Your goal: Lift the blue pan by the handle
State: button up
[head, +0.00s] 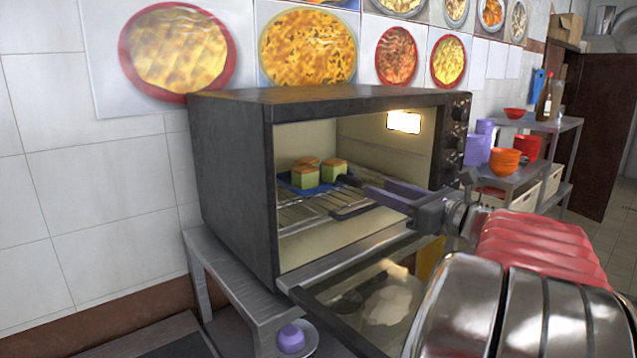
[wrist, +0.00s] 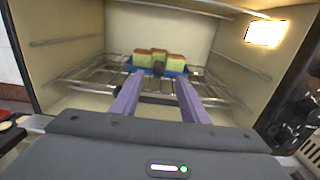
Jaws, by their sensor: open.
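The blue pan (head: 316,189) sits on a wire rack inside the open oven, holding several green-and-orange blocks (head: 304,177). In the wrist view the pan (wrist: 178,73) is near the middle of the rack, and its short dark handle (wrist: 158,68) points toward me. My gripper (head: 366,189) reaches into the oven from the right in the head view. Its purple fingers also show in the wrist view (wrist: 158,80), spread apart and empty. The handle end lies between or just beyond the fingertips; the exact gap is unclear.
The oven (head: 230,185) has its glass door (head: 375,300) folded down below my arm. Its walls and lit lamp (head: 404,122) surround the rack (head: 310,210). A purple object (head: 291,338) rests low in front. Shelves with orange bowls (head: 505,161) stand at the right.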

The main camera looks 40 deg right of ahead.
send_near(342, 174)
jog(key=shift+w, duration=2.3)
jog(key=shift+w+a, duration=0.15)
jog(key=shift+w, duration=1.15)
jog(key=shift+w+a, duration=0.1)
jog(key=shift+w, duration=1.2)
jog(key=shift+c, duration=0.5)
grip_shut()
